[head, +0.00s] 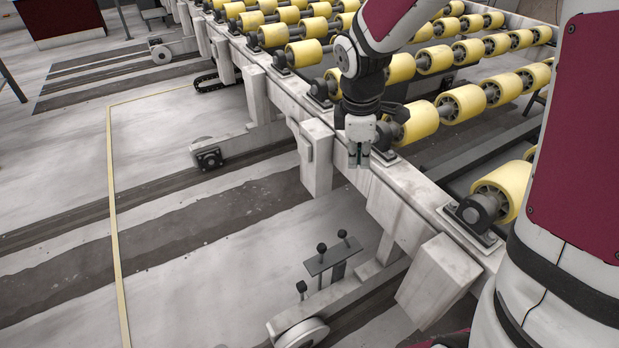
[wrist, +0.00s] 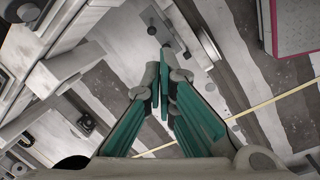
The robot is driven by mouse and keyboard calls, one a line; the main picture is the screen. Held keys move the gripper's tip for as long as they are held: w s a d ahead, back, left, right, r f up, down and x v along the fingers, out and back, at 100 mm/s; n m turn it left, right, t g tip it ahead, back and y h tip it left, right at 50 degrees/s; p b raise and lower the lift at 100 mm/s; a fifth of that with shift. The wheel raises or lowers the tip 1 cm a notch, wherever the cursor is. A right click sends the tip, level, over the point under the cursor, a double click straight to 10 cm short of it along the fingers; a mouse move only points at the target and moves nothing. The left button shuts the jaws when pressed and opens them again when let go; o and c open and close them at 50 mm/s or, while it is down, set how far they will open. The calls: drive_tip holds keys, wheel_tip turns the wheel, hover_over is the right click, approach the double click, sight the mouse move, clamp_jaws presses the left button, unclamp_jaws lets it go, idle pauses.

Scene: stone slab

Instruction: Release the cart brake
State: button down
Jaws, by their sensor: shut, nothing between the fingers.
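The cart is a white frame (head: 318,132) carrying rows of yellow rollers. Low on its near side, above a wheel, is a small grey plate (head: 333,256) with three black knobs on short stems, which looks like the brake control. It also shows in the wrist view (wrist: 158,24), beyond the fingertips and partly hidden by them. My gripper (head: 358,160) points down beside the frame's edge, above and apart from the plate. In the wrist view my gripper's fingers (wrist: 164,72) are together with nothing held.
A cart wheel (head: 302,332) sits on the floor below the plate. White blocks stick out from the frame, one (head: 438,280) right of the plate. The floor to the left, with a yellow line (head: 113,200), is clear.

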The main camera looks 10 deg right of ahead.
drive_tip(key=w+a+f+n+b, duration=0.1)
drive_tip(key=w+f+n+b, duration=0.2)
drive_tip(key=f, duration=1.1)
drive_tip(key=w+a+f+n+g+y+b, duration=0.1)
drive_tip(key=w+f+n+b, duration=0.3)
drive_tip(key=f, duration=1)
drive_tip(key=shift+w+f+n+b, duration=0.25)
drive_tip(key=shift+w+n+b, duration=0.05)
drive_tip(key=shift+w+b, duration=0.35)
wheel_tip(320, 180, down, 10)
drive_tip(key=b, duration=0.3)
drive_tip(key=shift+b, duration=0.35)
